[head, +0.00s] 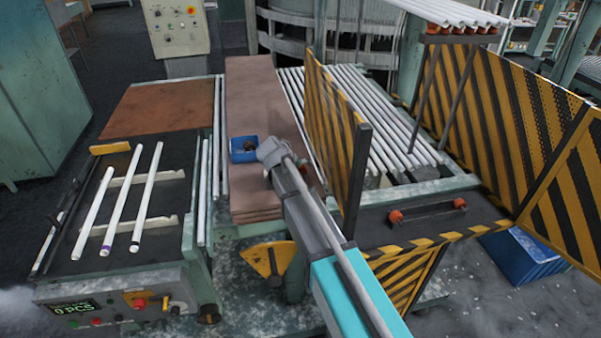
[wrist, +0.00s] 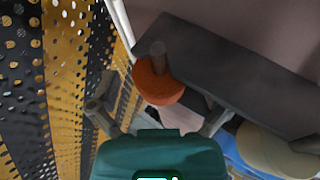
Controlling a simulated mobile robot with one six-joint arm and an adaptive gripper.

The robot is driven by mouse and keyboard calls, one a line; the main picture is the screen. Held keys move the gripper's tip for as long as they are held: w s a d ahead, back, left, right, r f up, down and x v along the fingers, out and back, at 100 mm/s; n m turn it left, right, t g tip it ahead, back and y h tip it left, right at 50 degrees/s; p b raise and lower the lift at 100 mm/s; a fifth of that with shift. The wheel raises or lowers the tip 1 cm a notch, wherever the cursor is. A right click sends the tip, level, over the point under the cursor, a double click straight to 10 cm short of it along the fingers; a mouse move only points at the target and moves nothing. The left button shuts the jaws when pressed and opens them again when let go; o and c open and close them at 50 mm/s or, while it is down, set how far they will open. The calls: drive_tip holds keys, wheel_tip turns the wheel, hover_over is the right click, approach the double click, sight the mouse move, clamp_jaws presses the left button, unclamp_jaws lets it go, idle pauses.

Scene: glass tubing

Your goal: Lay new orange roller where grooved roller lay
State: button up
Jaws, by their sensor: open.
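In the wrist view an orange roller (wrist: 158,84) sits on a dark bar (wrist: 235,72), with a dark pin standing up from it. My gripper (wrist: 160,108) is open, and its fingers are spread to either side below the roller in the picture. I cannot tell the gap between them. A beige roller (wrist: 272,150) is at the lower right by the same bar, partly cut off; I cannot make out any groove on it. In the head view my gripper (head: 270,152) is above the brown boards, beside a small blue bin (head: 243,155) with a dark item inside.
A yellow-black striped panel (head: 335,130) stands close to the right of my arm. The brown boards (head: 252,95) are clear behind the bin. White tubes (head: 118,210) lie on the left table. Two orange rollers show at the right on a dark bracket (head: 430,211).

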idle(0.3)
drive_tip(key=c, duration=1.3)
drive_tip(key=shift+c, duration=0.2)
drive_tip(key=shift+r, duration=0.15)
wheel_tip(320, 180, up, 3)
drive_tip(key=p, duration=0.3)
drive_tip(key=s+r+p, duration=0.9)
drive_tip(key=s+p, duration=0.1)
drive_tip(key=s, duration=0.4)
drive_tip(key=shift+a+r, duration=0.25)
drive_tip(key=shift+r, duration=0.1)
